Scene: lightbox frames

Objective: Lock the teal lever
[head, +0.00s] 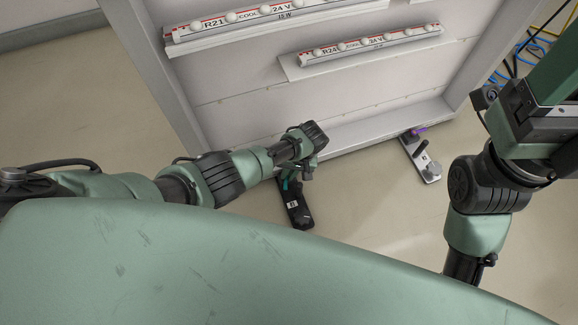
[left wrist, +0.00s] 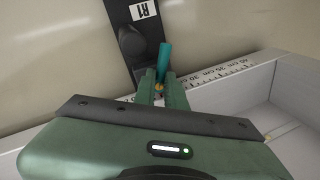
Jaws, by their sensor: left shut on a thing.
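The teal lever (left wrist: 164,58) stands up from a black latch body (left wrist: 133,45) with a white R1 label, at the frame's edge. My left gripper (left wrist: 163,90) is shut on the teal lever near its lower part in the left wrist view. In the head view my left gripper (head: 291,172) is at the same black latch (head: 297,207), where only a bit of teal shows. Part of the lever is hidden by the fingers. My right arm is at the right in the head view, but its gripper is out of view.
A white lightbox frame (head: 375,127) holds two LED strips, R21 (head: 262,14) and R24 (head: 370,44). A second latch, grey with a purple lever (head: 417,130), sits at the frame's lower edge. Blue and yellow cables (head: 530,50) lie at the right.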

